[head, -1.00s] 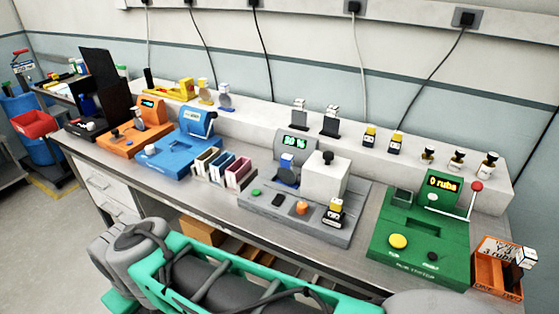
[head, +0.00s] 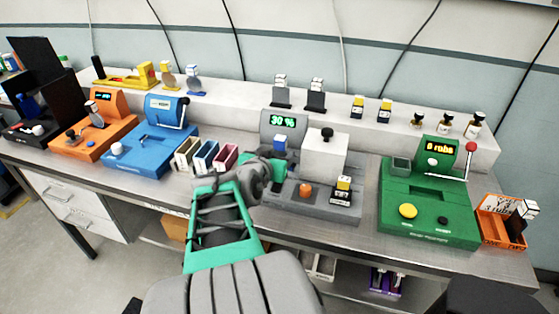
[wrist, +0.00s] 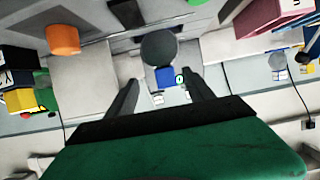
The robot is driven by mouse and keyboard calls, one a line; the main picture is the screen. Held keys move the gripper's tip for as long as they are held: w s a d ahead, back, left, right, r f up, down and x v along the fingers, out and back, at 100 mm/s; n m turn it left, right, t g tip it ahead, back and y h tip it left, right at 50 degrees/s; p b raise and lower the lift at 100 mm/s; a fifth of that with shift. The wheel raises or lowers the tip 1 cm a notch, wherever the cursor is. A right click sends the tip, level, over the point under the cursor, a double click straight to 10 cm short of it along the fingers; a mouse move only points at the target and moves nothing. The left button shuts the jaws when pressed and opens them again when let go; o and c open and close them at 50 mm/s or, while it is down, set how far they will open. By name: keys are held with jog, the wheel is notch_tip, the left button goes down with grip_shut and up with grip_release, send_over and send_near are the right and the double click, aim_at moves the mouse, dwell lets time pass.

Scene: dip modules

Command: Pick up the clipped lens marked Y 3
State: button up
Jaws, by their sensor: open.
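A clipped lens with a round grey disc and a blue clip (head: 280,143) stands at the grey machine (head: 335,210), under its "30 %" display. In the wrist view its grey disc (wrist: 158,48) and blue clip (wrist: 165,77) show between my fingers. My gripper (wrist: 158,80) is open around the line of this lens and not closed on it. Other clipped lenses stand on the back ledge, one with a yellow clip (head: 167,74) and one with a blue clip (head: 192,78). I cannot read Y 3 on any.
A white block (head: 324,158) with a black knob and an orange knob (head: 305,190) stand close right of my gripper. Several coloured slotted holders (head: 206,156) are to its left. A blue machine (head: 150,155) and a green machine (head: 430,205) flank the grey one.

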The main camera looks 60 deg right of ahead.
aim_at(279, 149)
jog(key=x, duration=0.5)
jog(key=p+x, duration=0.1)
jog(key=x, duration=0.1)
jog(key=shift+w+d, duration=0.15)
jog(key=shift+w, duration=0.15)
jog(key=shift+c, duration=0.5)
